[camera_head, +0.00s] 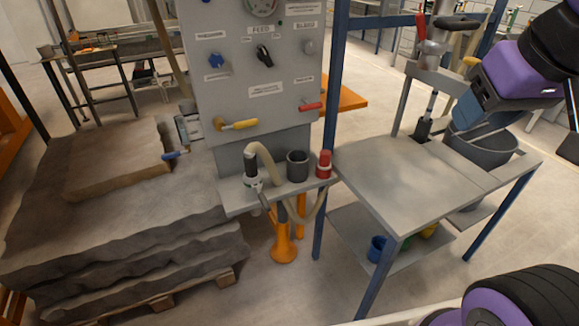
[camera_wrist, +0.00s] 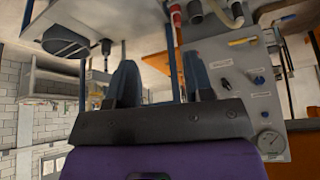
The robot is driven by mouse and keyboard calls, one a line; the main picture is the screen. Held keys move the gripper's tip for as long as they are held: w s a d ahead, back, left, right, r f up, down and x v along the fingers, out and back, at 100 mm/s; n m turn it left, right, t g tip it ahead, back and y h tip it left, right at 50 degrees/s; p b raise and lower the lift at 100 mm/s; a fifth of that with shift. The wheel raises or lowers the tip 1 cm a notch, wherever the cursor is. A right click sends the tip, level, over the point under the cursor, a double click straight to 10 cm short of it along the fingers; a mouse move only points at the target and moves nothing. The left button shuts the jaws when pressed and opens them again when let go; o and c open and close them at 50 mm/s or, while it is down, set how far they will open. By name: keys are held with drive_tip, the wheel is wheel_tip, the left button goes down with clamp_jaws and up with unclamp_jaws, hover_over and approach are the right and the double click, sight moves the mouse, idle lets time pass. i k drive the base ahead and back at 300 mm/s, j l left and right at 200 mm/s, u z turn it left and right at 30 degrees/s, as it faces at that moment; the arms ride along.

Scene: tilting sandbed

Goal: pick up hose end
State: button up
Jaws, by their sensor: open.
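The hose (camera_head: 267,155) is cream coloured and arches over a small grey shelf (camera_head: 240,198) on the front of the panel. A dark hose end (camera_head: 250,166) stands upright at the shelf's left part, with a pale metal fitting at its foot. Part of the hose shows at the top of the wrist view (camera_wrist: 237,14), which looks upside down. My gripper (camera_wrist: 158,82) is open, with two dark fingers apart and no object visible between them. In the head view my arm is at the upper right, away from the hose; its fingertips are hard to make out there.
A black cup (camera_head: 297,165) and a red-capped fitting (camera_head: 324,164) stand beside the hose end. The grey panel (camera_head: 262,80) has knobs and handles. A blue post (camera_head: 329,130) and a metal table (camera_head: 410,180) stand to the right, layered sand blocks (camera_head: 110,230) to the left.

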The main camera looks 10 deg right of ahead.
sight(252, 172)
drive_tip(key=i+j+u, duration=0.15)
drive_tip(key=j, duration=0.3)
drive_tip(key=i+j+u, duration=0.15)
drive_tip(key=j, duration=0.25)
drive_tip(key=i+j+u, duration=0.15)
drive_tip(key=j, duration=0.25)
drive_tip(key=i, duration=0.05)
